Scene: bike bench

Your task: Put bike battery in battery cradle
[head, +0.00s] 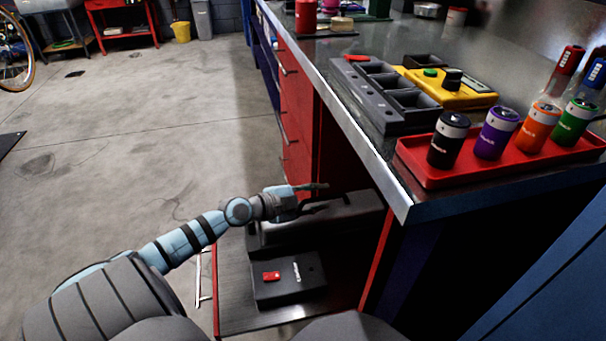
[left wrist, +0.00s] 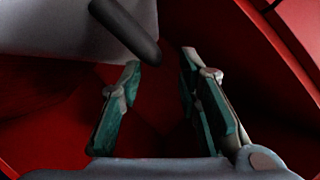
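My left gripper (head: 322,196) reaches into the red-sided bay under the bench. In the left wrist view its two fingers (left wrist: 160,62) are apart with nothing between them. A dark rounded bar (left wrist: 125,28) comes down from a grey body (left wrist: 65,28) just beyond the fingertips, apart from them as far as I can tell. In the head view a long dark grey block (head: 345,218), possibly the bike battery or its cradle, lies beside and below the gripper, partly hidden by it. My right gripper is out of view.
The dark blocks rest on a low shelf (head: 240,315) with a red edge. The bench top holds a grey compartment tray (head: 385,115), a yellow device (head: 480,97) and a red tray (head: 430,178) with several coloured cylinders. Red drawers (head: 297,135) stand behind.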

